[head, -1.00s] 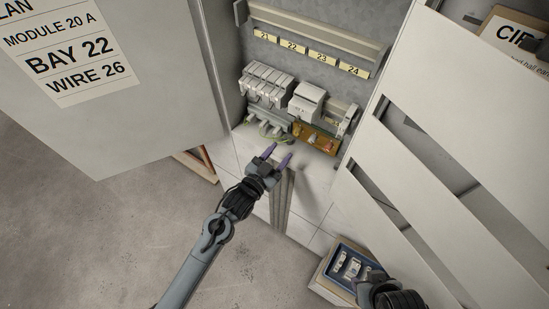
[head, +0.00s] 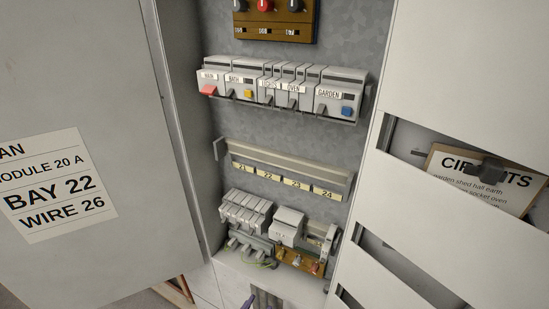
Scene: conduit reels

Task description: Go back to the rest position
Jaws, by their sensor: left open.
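Only the purple fingertips of my left gripper (head: 256,304) show, at the bottom edge of the head view. The fingers are apart and I see nothing between them. They are in front of and below the lowest row of modules in the open cabinet. The rest of my left arm is below the picture. My right gripper is out of view.
The cabinet holds a breaker row (head: 284,90), an empty rail (head: 290,170) with labels 21 to 24, grey modules (head: 245,212) and a brown terminal block (head: 302,260). The left door (head: 90,110) and slotted right door (head: 455,70) stand open at the sides.

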